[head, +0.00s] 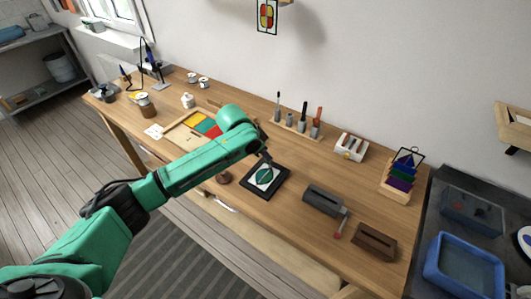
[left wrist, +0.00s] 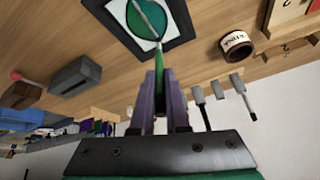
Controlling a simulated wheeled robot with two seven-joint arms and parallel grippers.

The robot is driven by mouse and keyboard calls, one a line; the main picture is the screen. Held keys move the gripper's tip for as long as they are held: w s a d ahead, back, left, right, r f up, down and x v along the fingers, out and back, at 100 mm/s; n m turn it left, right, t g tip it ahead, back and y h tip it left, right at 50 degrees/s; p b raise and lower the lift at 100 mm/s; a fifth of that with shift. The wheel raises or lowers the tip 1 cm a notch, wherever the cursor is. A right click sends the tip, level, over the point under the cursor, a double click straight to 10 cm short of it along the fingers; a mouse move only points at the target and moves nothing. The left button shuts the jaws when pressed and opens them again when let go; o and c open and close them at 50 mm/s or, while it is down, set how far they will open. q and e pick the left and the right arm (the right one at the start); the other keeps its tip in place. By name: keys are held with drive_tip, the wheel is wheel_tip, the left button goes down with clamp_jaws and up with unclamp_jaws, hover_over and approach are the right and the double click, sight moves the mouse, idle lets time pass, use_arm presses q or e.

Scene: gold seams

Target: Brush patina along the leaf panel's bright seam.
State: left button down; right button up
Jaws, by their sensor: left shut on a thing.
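The leaf panel (head: 265,176) is a green leaf on white in a dark square frame, lying on the bench. It also shows at the top of the left wrist view (left wrist: 140,22), with a pale seam running along the leaf. My left gripper (head: 268,160) is just above the panel's far side. In the left wrist view its purple fingers (left wrist: 160,80) are shut on a slim tool, probably the brush (left wrist: 159,60), which points at the leaf's seam end. Whether its tip touches cannot be told. A round jar (left wrist: 237,44) with a partly readable "ATINA" label stands beside the panel. My right gripper is out of view.
A dark grey box (head: 322,200) and a brown slotted block (head: 374,242) stand right of the panel. A tool rack (head: 290,128) with several upright tools is behind it. A tray of coloured pieces (head: 193,132) lies left, partly behind my arm. Bench right of the panel is partly clear.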

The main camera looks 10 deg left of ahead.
use_arm(q)
drive_tip(key=shift+f+p, duration=0.1)
drive_tip(key=shift+p, duration=0.25)
idle(0.7)
drive_tip(key=shift+s, duration=0.1)
drive_tip(key=shift+s+a+p, duration=0.15)
drive_tip(key=shift+s+p, duration=0.2)
drive_tip(key=shift+p, duration=0.35)
drive_tip(key=shift+s+a, duration=0.1)
drive_tip(key=shift+s, duration=0.05)
drive_tip(key=shift+s+a+p, duration=0.15)
drive_tip(key=shift+s+p, duration=0.3)
drive_tip(key=shift+p, duration=0.4)
drive_tip(key=shift+s, duration=0.1)
drive_tip(key=shift+s+a+p, duration=0.25)
drive_tip(key=shift+s+p, duration=0.25)
drive_tip(key=shift+p, duration=0.3)
